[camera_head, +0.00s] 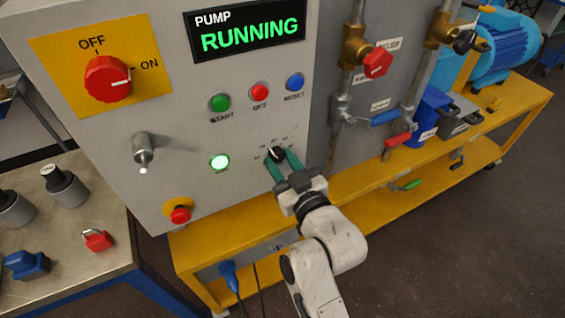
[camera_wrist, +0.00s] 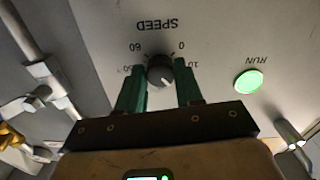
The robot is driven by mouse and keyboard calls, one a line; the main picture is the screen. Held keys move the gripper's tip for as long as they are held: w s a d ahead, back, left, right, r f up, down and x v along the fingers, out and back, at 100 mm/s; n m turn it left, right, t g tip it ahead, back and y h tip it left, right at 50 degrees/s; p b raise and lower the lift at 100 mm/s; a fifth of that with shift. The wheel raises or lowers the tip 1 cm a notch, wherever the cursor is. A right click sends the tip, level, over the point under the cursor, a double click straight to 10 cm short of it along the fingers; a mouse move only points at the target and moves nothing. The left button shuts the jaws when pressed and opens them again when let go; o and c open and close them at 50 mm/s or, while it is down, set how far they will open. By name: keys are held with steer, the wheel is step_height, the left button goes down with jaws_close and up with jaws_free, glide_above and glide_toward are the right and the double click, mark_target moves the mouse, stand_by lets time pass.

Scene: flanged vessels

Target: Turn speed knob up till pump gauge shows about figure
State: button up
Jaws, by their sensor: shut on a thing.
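The black speed knob (camera_head: 276,153) sits on the grey panel. In the wrist view the knob (camera_wrist: 160,70) shows under upside-down "SPEED" lettering, with 0, 10, 50 and 60 legible around it. Its white mark points to the lower right of that picture, on the side away from the lettering. My gripper (camera_head: 280,159) is shut on the knob, one green finger at each side; both fingers of my gripper (camera_wrist: 160,79) also show in the wrist view. I cannot make out a pump gauge reading in either view.
The pump display (camera_head: 247,28) reads RUNNING in green. The green run lamp (camera_head: 220,162) is lit. A red emergency button (camera_head: 179,213) and a grey lever (camera_head: 145,150) jut from the panel. Pipes with a red valve handle (camera_head: 376,63) stand to the right.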

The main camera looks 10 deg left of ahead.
steer(key=shift+r+m+p, duration=0.1)
steer(key=shift+m+p, duration=0.5)
steer(key=shift+m, duration=0.4)
steer(key=shift+c, duration=0.2)
steer(key=shift+m, duration=0.6)
steer(key=o, duration=1)
steer(key=shift+o, duration=0.2)
steer(key=v, duration=1)
steer(key=shift+s+d+b, duration=0.25)
steer(key=shift+s+b, duration=0.1)
steer(key=shift+b, duration=0.1)
